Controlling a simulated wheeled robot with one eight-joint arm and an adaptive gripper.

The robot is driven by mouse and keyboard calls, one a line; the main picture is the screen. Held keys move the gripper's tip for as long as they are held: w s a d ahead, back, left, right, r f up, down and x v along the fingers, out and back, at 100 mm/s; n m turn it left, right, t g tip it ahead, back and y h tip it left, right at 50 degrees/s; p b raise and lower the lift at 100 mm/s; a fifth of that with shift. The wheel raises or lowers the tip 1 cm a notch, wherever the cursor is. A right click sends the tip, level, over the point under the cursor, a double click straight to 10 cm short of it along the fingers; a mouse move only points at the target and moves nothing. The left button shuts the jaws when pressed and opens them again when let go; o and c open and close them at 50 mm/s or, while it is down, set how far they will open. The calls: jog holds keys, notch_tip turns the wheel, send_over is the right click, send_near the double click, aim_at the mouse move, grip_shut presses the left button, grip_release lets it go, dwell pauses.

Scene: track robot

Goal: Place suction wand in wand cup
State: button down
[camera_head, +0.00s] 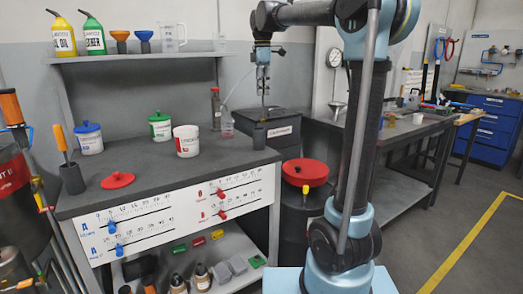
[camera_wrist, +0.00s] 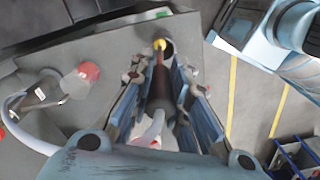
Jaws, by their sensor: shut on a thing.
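My gripper (camera_head: 263,68) hangs above the right end of the grey workbench and is shut on the suction wand (camera_head: 263,88). The wand points down, roughly upright, with a clear hose curving from it to the left. In the wrist view the wand (camera_wrist: 160,80) runs between the fingers of my gripper (camera_wrist: 157,88) to a small yellowish tip. The wand cup (camera_head: 259,137) is a small dark cup at the bench's right front edge, below the wand. Its dark opening (camera_wrist: 168,52) shows just beside the tip in the wrist view. The tip appears apart from the cup; its depth is hard to tell.
A clear container (camera_head: 227,128) and dark bottle (camera_head: 215,108) stand left of the cup. A dark box (camera_head: 283,127) sits behind it. White tubs (camera_head: 187,141) and a red lid (camera_head: 118,180) lie farther left. A red-topped drum (camera_head: 305,172) stands right of the bench.

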notch_tip(320, 180, down, 10)
jog(key=s+a, duration=0.1)
jog(key=shift+a, duration=0.25)
dwell(0.4)
jog(key=shift+f, duration=0.2)
jog(key=c, duration=1.5)
grip_release()
jog(key=shift+c, duration=0.2)
jog(key=shift+r, duration=0.1)
